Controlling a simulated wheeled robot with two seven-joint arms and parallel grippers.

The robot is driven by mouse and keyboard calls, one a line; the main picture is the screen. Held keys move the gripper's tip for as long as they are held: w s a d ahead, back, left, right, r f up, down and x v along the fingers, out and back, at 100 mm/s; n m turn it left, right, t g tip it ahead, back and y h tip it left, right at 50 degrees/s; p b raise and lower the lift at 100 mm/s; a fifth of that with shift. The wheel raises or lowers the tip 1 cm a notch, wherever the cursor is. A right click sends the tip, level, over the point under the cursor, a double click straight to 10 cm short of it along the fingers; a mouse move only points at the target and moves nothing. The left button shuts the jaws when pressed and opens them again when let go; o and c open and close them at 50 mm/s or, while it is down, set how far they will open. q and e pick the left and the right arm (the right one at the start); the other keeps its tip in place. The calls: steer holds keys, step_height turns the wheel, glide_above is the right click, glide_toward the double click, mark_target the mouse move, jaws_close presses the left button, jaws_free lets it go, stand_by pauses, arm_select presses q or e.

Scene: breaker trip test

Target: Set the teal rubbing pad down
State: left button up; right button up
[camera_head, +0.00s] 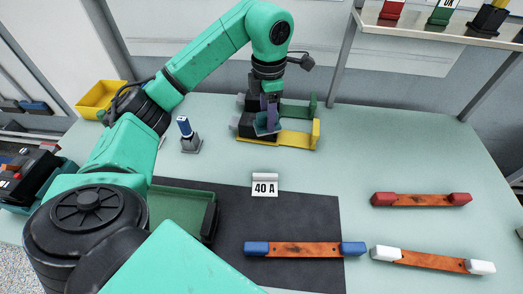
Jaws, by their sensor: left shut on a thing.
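My left gripper (262,105) is at the back middle of the table, pointing down, shut on the small teal rubbing pad (266,126). The pad shows only in part, with a purple piece beside it at the fingers. It is over or among a green bracket (299,110) and a yellow bracket (300,140); I cannot tell whether it touches them. My right gripper is not in view.
A dark mat (318,215) carries a "40 A" card (265,184) and a blue-ended bar (305,249). Red-ended (421,200) and white-ended (433,261) bars lie right. A blue-topped holder (188,138), green tray (183,212) and yellow bin (100,98) stand left. Table right of the brackets is clear.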

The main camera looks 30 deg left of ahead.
arm_select(q)
step_height(320, 180, down, 11)
steer(key=shift+r, duration=0.1)
step_height(320, 180, down, 5)
steer(key=shift+d+p, duration=0.15)
steer(key=shift+p, duration=0.2)
steer(key=shift+f, duration=0.2)
steer(key=o, duration=1.1)
steer(key=shift+o, duration=1.1)
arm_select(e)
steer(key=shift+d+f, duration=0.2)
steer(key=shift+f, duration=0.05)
